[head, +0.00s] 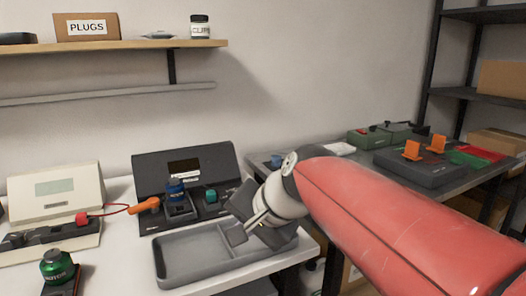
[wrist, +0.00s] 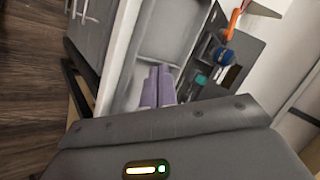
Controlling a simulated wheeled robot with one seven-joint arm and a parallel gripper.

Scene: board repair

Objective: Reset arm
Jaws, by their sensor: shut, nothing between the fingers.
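My arm reaches in from the right of the head view, with a red link and a pale wrist. My gripper (head: 238,236) hangs over the right part of a grey tray (head: 185,272) on the white table. In the wrist view the two purple-grey fingers (wrist: 158,72) lie side by side, shut with nothing between them. The grey tray (wrist: 188,25) lies beyond them there. The arm hides part of the tray and the table's right end.
A black device (head: 185,160) holds a blue knob (head: 176,190) and a teal knob (head: 211,196), with an orange handle (head: 145,206) beside it. A cream device (head: 55,190) and a green knob (head: 57,266) stand left. A second bench (head: 345,170) with orange parts (head: 412,150) is right.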

